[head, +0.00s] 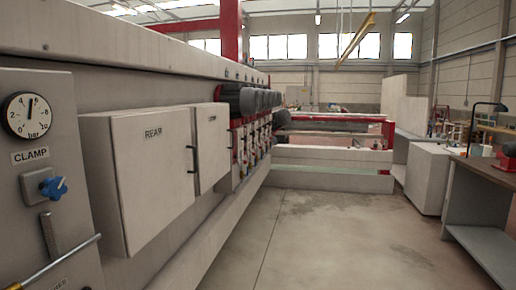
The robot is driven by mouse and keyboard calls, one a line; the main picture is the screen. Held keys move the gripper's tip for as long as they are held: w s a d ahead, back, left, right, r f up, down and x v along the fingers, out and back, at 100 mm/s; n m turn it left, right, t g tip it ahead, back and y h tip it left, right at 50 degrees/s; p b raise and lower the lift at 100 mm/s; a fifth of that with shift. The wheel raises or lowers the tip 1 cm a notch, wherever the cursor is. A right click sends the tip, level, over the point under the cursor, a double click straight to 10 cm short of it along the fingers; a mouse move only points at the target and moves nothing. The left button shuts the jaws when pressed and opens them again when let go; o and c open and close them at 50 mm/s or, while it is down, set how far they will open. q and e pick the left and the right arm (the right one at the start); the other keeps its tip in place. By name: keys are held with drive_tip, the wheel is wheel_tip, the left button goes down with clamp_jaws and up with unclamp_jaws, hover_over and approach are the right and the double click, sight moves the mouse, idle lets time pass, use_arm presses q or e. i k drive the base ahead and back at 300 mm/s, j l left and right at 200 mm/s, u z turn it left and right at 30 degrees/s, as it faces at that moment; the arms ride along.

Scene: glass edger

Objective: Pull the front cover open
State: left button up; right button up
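Two pale box covers sit side by side on the machine's long left flank. The nearer cover (150,185) is labelled REAR and has a dark handle (192,158) at its right edge. The farther, narrower cover (211,155) has a small label too small to read and a dark handle (229,140) at its right edge. Both covers look shut. I cannot read the word front on either one. Neither of my grippers shows in the head view.
At the near left a panel carries a pressure gauge (28,115), a CLAMP label and a blue knob (54,186). A metal rod (70,255) juts out below. A workbench (485,195) with a dark lamp stands at right. The concrete floor (325,235) between is clear.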

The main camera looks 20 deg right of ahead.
sight(213, 133)
drive_tip(key=z, duration=0.4)
drive_tip(key=i+l+u, duration=0.15)
drive_tip(key=i+l, duration=0.15)
drive_tip(key=i, duration=0.3)
drive_tip(key=i+l+u, duration=0.15)
drive_tip(key=i+l, duration=0.2)
drive_tip(key=i, duration=0.2)
